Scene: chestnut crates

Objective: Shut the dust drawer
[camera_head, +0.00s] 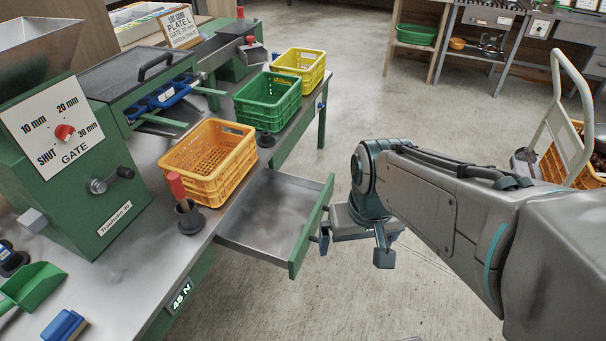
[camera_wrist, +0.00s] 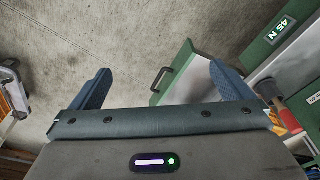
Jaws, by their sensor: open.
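The dust drawer (camera_head: 268,212) is pulled out from under the bench, its metal tray open and seemingly empty. Its green front panel (camera_head: 313,228) faces my arm. Whether a finger touches the drawer I cannot tell.
Orange (camera_head: 209,182), green (camera_head: 267,125) and yellow (camera_head: 324,69) crates stand along the bench edge. A red-handled tool (camera_head: 187,205) stands left of the drawer. A green gate machine (camera_head: 70,170) is on the bench. A hand truck (camera_head: 565,115) stands at right. Concrete floor in front is clear.

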